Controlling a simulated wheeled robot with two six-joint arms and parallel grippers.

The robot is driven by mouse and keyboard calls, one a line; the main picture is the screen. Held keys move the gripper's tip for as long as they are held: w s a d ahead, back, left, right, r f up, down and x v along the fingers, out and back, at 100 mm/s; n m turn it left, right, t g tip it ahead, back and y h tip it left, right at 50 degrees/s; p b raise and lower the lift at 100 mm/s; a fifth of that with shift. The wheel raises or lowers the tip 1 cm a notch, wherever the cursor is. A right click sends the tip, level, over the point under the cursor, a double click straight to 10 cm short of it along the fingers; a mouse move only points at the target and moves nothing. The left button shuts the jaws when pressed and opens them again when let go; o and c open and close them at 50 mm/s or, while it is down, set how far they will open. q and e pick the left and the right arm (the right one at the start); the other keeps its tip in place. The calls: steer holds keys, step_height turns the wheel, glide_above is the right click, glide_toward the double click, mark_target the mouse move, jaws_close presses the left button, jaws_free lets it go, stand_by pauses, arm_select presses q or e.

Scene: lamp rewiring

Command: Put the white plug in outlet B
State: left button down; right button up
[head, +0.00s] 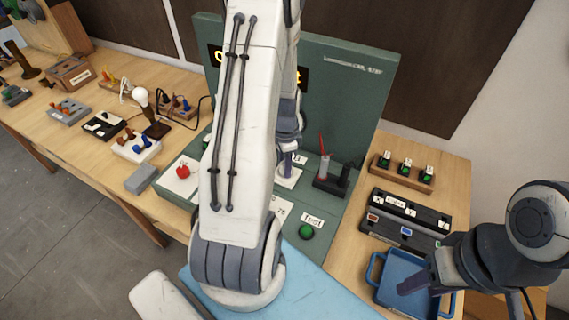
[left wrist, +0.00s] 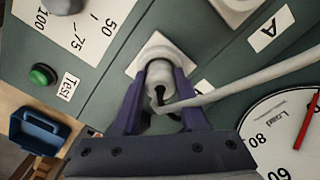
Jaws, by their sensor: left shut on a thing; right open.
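In the left wrist view my left gripper (left wrist: 160,76) has its two purple fingers shut on the white plug (left wrist: 157,70). A pale cord runs from the plug to the right. The plug is in front of a white square outlet plate (left wrist: 150,52) and looks close against it; I cannot tell how deep it sits. This outlet's label is mostly hidden. Another outlet plate (left wrist: 236,6) is near a label "A" (left wrist: 263,35). In the head view my left gripper (head: 288,166) is at the green board, largely hidden by my arm. My right gripper (head: 412,285) is open and empty above the blue tray.
The green board (head: 345,85) stands behind its base, with a green test button (head: 306,231) and a red button (head: 183,171). A lamp (head: 142,97) and several small blocks crowd the left bench.

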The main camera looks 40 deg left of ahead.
arm_select(q)
steer(key=shift+f, duration=0.35)
steer(key=shift+c, duration=1.8)
jaws_free()
